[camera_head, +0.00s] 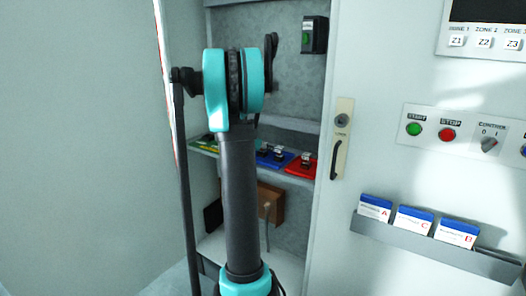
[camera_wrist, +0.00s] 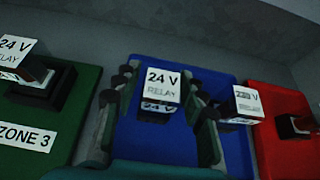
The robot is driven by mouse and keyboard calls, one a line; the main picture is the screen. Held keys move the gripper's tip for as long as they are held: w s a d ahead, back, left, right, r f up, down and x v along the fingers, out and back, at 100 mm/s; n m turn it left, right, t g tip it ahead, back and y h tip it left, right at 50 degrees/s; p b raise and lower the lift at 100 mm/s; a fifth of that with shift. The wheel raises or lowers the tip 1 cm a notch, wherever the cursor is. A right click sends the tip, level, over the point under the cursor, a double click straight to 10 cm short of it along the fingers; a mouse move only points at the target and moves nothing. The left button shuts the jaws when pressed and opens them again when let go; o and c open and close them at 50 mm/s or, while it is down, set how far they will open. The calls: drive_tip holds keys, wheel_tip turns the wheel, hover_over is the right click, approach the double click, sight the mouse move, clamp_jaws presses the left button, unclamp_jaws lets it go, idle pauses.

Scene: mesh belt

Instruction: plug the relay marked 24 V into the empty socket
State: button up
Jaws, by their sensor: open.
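In the wrist view a white-faced relay marked 24 V (camera_wrist: 162,85) stands on the blue tray (camera_wrist: 140,140). My gripper (camera_wrist: 160,96) is open, with one finger on each side of this relay; I cannot tell whether they touch it. A second relay (camera_wrist: 247,102) is on the blue tray just outside the right finger; its marking is hard to read and seems to end in V. On the green panel marked ZONE 3 (camera_wrist: 25,137), another 24 V relay (camera_wrist: 18,52) is at a black socket (camera_wrist: 62,88). No clearly empty socket shows.
A red tray (camera_wrist: 275,145) with a dark piece (camera_wrist: 300,125) lies to the right. In the head view the trays are on a shelf (camera_head: 208,150) inside an open cabinet, partly hidden by my arm. The control panel front (camera_head: 400,70) with its card holder (camera_head: 385,232) is at right.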

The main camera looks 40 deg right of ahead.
drive_tip(key=shift+x, duration=1.2)
clamp_jaws()
